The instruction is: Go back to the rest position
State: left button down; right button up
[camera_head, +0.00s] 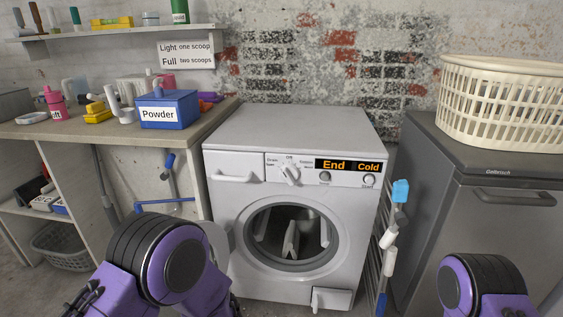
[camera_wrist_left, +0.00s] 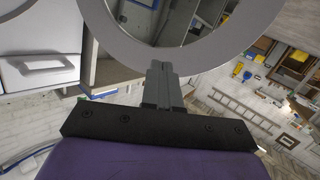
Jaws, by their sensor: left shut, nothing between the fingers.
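My left gripper (camera_wrist_left: 162,85) is shut and empty in the left wrist view. Its fingertips overlap the lower rim of a grey ring, which looks like the washer door (camera_wrist_left: 120,45); I cannot tell whether they touch. In the head view my purple left arm bends at the lower left, and its gripper is hidden. The white washing machine (camera_head: 243,235) stands in the centre with its round opening uncovered and the door swung out to the left, partly behind my arm. My right arm shows at the lower right; its gripper is out of view.
A workbench (camera_head: 60,128) with a blue Powder box (camera_head: 168,110) stands on the left, with a grey basket (camera_head: 62,246) underneath. A grey cabinet (camera_head: 425,190) bearing a cream laundry basket (camera_head: 497,105) stands on the right. A rack with blue-and-white handles (camera_head: 400,190) fills the gap beside the washer.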

pick_arm(q)
jog(key=s+a+f+m+h, duration=0.2)
jog(key=s+f+m+h, duration=0.1)
jog(key=f+h, duration=0.3)
jog(key=s+a+f+g+h, duration=0.1)
jog(key=s+a+f+g, duration=0.2)
jog(key=s, duration=0.4)
jog(key=s+f+m+g+h, duration=0.1)
jog(key=s+f+g, duration=0.1)
jog(key=s+f, duration=0.35)
jog(key=s+a+f+g, duration=0.2)
jog(key=s+g, duration=0.1)
jog(key=s, duration=0.6)
notch_tip(320, 180, up, 15)
jog(key=p, duration=1.5)
jog(key=shift+s+a+f, duration=0.15)
jog(key=shift+s+f, duration=0.05)
